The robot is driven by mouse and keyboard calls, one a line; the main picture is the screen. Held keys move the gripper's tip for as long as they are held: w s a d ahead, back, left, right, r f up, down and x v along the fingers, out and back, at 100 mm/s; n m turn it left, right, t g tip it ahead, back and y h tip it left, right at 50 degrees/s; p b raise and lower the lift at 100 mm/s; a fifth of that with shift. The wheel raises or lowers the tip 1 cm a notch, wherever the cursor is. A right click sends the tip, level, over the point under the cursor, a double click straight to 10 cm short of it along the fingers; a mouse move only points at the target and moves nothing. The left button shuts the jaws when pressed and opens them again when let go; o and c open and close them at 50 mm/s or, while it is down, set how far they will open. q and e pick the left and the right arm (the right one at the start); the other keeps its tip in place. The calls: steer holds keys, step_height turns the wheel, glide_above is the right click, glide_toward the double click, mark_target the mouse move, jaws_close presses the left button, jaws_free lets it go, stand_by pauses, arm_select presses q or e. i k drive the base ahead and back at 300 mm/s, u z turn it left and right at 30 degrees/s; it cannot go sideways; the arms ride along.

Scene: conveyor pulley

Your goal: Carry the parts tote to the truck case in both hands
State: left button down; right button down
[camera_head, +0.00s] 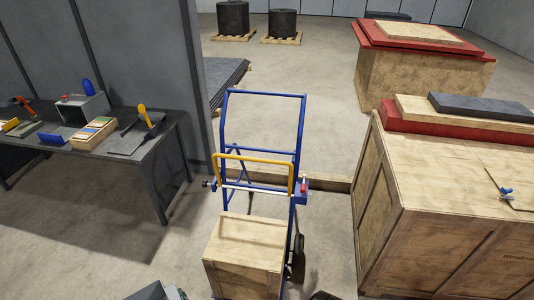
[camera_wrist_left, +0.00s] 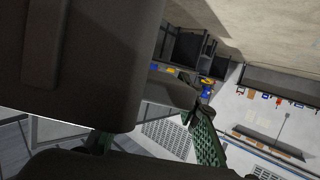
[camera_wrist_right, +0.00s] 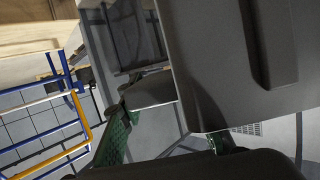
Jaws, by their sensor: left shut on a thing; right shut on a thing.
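The truck case is a pale wooden box (camera_head: 245,240) on the blue hand truck (camera_head: 226,125), in the lower middle of the head view. My left gripper (camera_head: 157,292) shows only in part at the bottom edge, left of the case. My right gripper (camera_head: 322,296) shows as a dark tip at the bottom edge, right of the case. The green fingers of my left gripper (camera_wrist_left: 150,142) and right gripper (camera_wrist_right: 167,140) show in the wrist views. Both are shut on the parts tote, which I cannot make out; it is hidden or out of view.
A large wooden crate (camera_head: 440,225) stands close on the right. A dark workbench (camera_head: 168,150) with tools and bins stands at the left. The hand truck has a yellow bar (camera_head: 252,161) behind the case. Another crate (camera_head: 420,82) and two pallets with black rolls stand farther back.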

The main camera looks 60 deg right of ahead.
mark_target(247, 239)
steer(key=z, duration=1.55)
steer(key=i, duration=0.85)
